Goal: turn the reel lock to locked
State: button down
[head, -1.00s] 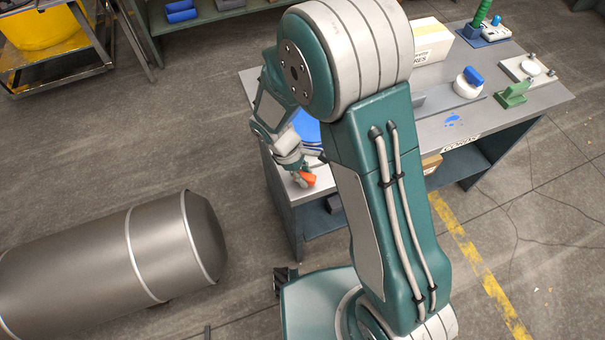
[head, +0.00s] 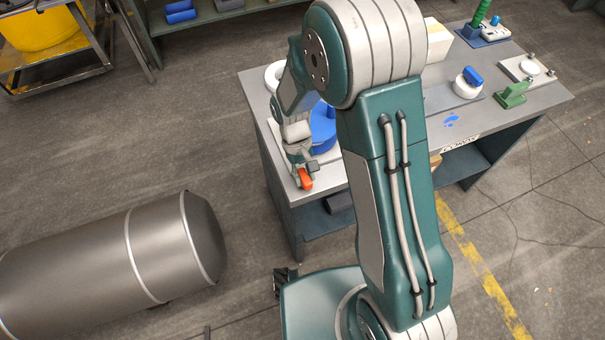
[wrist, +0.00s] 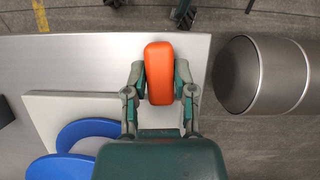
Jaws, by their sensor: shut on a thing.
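The orange lock handle (wrist: 159,72) lies upright in the wrist view, between the two fingers of my gripper (wrist: 160,85). My gripper is shut on it. In the head view the orange handle (head: 306,178) shows just below my gripper (head: 302,170), near the bench's front left corner. The blue reel (head: 323,128) stands behind it, partly hidden by my arm. The reel's blue edge (wrist: 84,132) also shows at the lower left in the wrist view, over a pale plate (wrist: 52,105). The lock's mount is hidden.
The grey bench (head: 257,98) ends close to the handle. A large metal tank (head: 160,245) lies on the floor at the left. A white box (head: 438,42), a white roll with a blue part (head: 465,86) and a green bracket (head: 512,95) stand further right on the bench.

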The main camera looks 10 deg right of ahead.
jog(key=shift+s+m, duration=0.1)
jog(key=shift+m, duration=0.4)
jog(key=shift+c, duration=2.2)
grip_release()
jog(key=shift+d, duration=0.1)
jog(key=shift+r, duration=0.2)
jog(key=v, duration=1.1)
jog(key=shift+w+r, duration=0.25)
jog(key=shift+d, duration=0.1)
